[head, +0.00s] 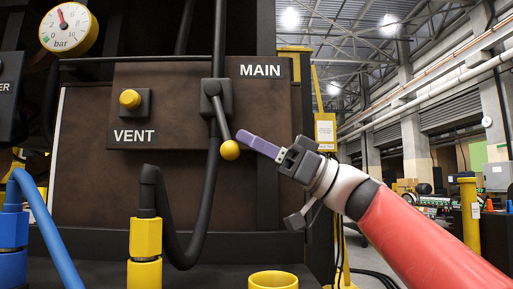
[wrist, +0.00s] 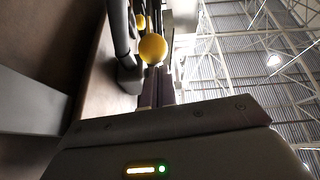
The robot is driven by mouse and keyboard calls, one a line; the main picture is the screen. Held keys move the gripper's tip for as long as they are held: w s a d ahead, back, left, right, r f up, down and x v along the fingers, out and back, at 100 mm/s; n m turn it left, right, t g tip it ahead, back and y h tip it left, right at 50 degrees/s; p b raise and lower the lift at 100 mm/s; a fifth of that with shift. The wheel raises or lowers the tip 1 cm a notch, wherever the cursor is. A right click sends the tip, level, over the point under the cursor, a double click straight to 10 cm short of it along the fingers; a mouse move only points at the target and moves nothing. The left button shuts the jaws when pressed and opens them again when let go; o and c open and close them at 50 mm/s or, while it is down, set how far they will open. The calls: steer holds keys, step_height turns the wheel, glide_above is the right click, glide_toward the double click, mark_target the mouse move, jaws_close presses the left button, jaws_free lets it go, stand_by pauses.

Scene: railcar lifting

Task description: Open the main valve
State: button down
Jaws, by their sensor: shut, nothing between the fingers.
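The main valve (head: 214,97) is a black body on a dark brown panel under the label MAIN. The knob also shows in the wrist view (wrist: 153,48), just past the fingertips. My gripper (head: 241,136) has purple fingers that are shut and empty. In the head view the fingertips are right beside the knob, at its upper right. I cannot tell whether they touch it. In the wrist view the fingers (wrist: 159,88) point towards the knob.
A yellow VENT knob (head: 130,99) sits left on the panel (head: 190,75). A pressure gauge (head: 68,29) is at the upper left, its needle pointing up and slightly left. A black hose (head: 187,240) loops below the valve to a yellow coupling (head: 145,250). A blue hose (head: 50,235) is at left.

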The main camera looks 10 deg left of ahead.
mark_target(239, 153)
steer(key=a+f+y+b, duration=0.1)
steer(key=b, duration=0.2)
steer(key=a+f+y+b, duration=0.1)
steer(key=b, duration=0.2)
steer(key=shift+s, duration=0.25)
steer(key=shift+a+b, duration=0.3)
steer(key=shift+a, duration=0.05)
steer(key=shift+r, duration=0.25)
